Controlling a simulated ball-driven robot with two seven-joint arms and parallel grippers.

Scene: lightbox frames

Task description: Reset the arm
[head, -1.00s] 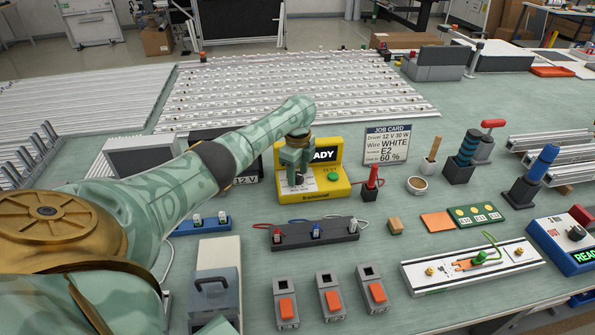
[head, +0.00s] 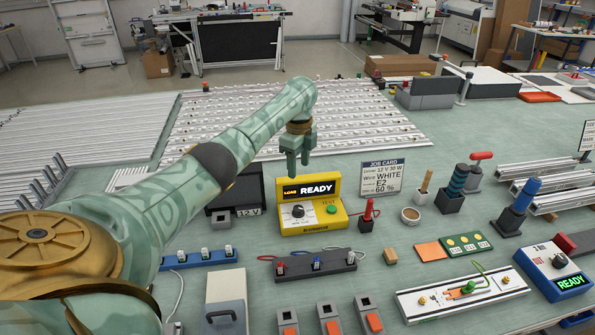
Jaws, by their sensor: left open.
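My left arm comes in from the left, green with gold joints. My left gripper (head: 299,161) hangs fingers-down above and behind the yellow tester (head: 311,224), open and empty, apart from it. The tester's screen reads READY, and its black knob (head: 298,211) and green button (head: 331,209) are uncovered. My right gripper is not in view.
A job card (head: 382,177) stands right of the tester. A dark terminal block (head: 308,264) lies in front, with several grey switches with orange rockers (head: 331,324) nearer. A white board with a green wire (head: 463,292) lies right. Slatted panels (head: 350,127) lie behind.

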